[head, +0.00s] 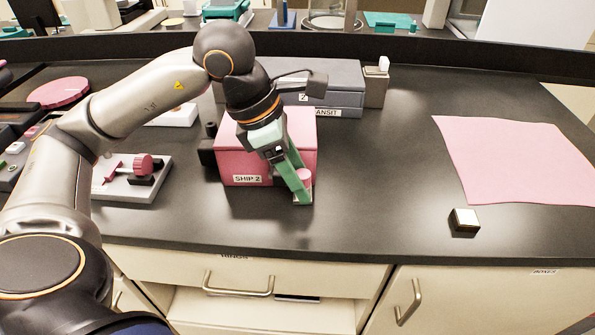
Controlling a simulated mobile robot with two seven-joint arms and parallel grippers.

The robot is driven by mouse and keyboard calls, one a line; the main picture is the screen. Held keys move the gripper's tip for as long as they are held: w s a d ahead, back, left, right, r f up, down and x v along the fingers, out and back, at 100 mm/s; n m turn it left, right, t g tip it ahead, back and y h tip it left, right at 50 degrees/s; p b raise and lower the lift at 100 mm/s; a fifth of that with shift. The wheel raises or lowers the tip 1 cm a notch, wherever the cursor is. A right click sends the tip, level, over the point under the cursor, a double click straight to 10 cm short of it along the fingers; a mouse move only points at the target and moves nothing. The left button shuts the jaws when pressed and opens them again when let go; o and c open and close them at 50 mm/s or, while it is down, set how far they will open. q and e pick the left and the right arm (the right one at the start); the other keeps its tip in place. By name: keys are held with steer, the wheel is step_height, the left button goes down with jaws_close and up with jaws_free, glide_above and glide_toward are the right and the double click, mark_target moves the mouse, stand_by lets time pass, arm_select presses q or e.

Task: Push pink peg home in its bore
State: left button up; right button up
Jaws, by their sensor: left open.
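A small pink round piece (304,176), which looks like the pink peg, shows its top beside my left gripper's green fingers. It is low, in front of the pink box's right corner, above a small pale block (307,198). My left gripper (299,192) is open and points down and to the right, its fingertips at the pale block. The fingers cover part of the peg and block. I cannot tell whether they touch the peg. The bore and how deep the peg sits are hidden. My right gripper is not in view.
The pink box labelled SHIP 2 (243,165) stands right behind the gripper. A grey TRANSIT case (345,87) is farther back. A white plate with pink parts (120,187) lies left. A pink mat (520,160) and small metal-topped block (465,221) lie right. The centre-right bench is clear.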

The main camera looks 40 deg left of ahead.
arm_select(q)
steer(key=shift+c, duration=0.4)
step_height(320, 180, up, 7)
steer(key=p, duration=0.5)
steer(key=shift+p, duration=0.3)
